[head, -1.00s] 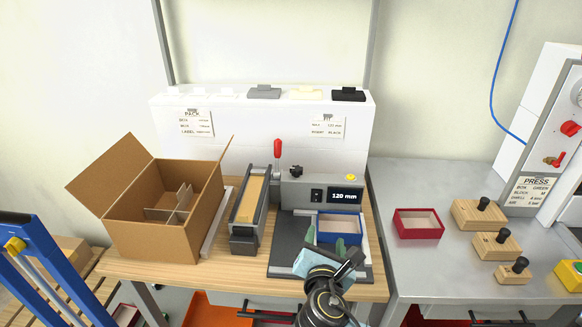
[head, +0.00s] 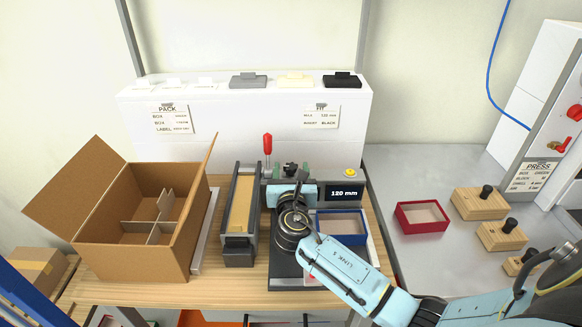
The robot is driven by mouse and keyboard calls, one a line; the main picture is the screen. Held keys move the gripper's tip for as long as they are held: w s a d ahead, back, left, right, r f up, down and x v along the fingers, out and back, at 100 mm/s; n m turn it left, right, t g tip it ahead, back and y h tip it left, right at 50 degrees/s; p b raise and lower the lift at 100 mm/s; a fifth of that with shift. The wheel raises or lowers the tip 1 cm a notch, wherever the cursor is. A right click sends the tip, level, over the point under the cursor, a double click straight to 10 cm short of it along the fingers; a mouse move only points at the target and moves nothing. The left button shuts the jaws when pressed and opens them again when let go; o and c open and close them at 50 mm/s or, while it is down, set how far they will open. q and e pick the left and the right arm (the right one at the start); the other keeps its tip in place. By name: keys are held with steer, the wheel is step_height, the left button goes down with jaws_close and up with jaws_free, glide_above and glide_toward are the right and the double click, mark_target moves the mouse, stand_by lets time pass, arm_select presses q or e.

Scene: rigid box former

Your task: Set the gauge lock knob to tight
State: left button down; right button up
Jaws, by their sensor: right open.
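The gauge (head: 345,190) is a grey block at the back of the wooden bench, with a display reading "120 mm". Its dark lock knob (head: 290,168) sits on top of the block, left of the display, and is mostly hidden, so its setting cannot be read. My right gripper (head: 291,172) is open at the knob, its green fingertips showing close beside it. I cannot tell whether they touch it. My right wrist and arm cover the front of the gauge. My left gripper is not in view.
A red-handled lever (head: 267,145) stands just left of the knob. A blue box (head: 341,225) sits right of my wrist. An open cardboard box (head: 140,225) stands at left. A yellow button (head: 350,173) is on the gauge's right. A red box (head: 422,216) lies on the grey table.

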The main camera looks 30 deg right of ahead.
steer(key=shift+x, duration=0.9)
steer(key=shift+w, duration=0.15)
steer(key=c, duration=1)
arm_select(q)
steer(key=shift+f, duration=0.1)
arm_select(e)
steer(key=shift+o, duration=0.2)
